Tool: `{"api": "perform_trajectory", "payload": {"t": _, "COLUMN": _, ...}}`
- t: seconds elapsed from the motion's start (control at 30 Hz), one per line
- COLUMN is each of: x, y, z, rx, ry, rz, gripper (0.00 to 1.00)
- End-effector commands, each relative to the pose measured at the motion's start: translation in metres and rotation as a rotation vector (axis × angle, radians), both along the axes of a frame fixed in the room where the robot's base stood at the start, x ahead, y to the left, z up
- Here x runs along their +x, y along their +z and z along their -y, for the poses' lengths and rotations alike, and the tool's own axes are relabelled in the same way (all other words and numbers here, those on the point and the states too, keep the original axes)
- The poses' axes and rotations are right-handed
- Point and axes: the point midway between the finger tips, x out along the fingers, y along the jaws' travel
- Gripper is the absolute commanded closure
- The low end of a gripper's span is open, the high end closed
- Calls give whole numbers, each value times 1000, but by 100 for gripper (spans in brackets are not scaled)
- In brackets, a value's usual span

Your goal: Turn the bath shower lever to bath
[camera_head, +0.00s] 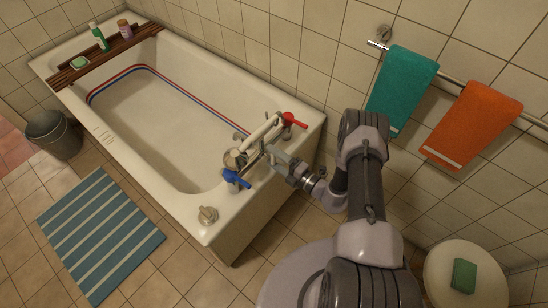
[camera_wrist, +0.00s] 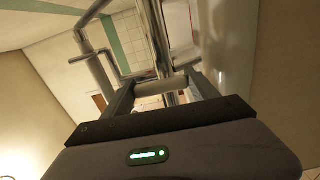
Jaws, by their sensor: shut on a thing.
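The bath mixer (camera_head: 256,150) stands on the near end of the white bathtub, with a blue tap handle (camera_head: 236,178) on one side and a red one (camera_head: 294,121) on the other. My gripper (camera_head: 272,154) reaches to the middle of the mixer from the right. In the wrist view, my gripper (camera_wrist: 160,92) has its two dark fingers on either side of a short pale grey bar, the bath shower lever (camera_wrist: 161,86), and is shut on it. In the head view the lever is too small and covered to make out its setting. Metal pipes rise just beyond the fingers.
A pale handset (camera_head: 263,130) lies across the top of the mixer, close to my gripper. A round knob (camera_head: 207,214) sits on the tub's near corner. Teal (camera_head: 402,88) and orange (camera_head: 471,125) towels hang on the wall rail. A stool (camera_head: 440,275) stands lower right.

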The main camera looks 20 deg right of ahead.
Motion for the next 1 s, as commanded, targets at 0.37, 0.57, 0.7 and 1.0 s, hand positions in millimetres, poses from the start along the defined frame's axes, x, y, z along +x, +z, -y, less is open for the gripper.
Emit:
{"api": "perform_trajectory", "payload": {"t": 0.37, "x": -1, "y": 0, "z": 0, "rx": 2, "ry": 0, "rz": -3, "gripper": 10}}
{"api": "perform_trajectory", "payload": {"t": 0.57, "x": 0, "y": 0, "z": 0, "rx": 2, "ry": 0, "rz": -1, "gripper": 10}}
{"api": "perform_trajectory", "payload": {"t": 0.7, "x": -2, "y": 0, "z": 2, "rx": 1, "ry": -2, "rz": -1, "gripper": 10}}
{"api": "perform_trajectory", "payload": {"t": 1.0, "x": -55, "y": 4, "z": 42, "rx": 2, "ry": -8, "rz": -2, "gripper": 10}}
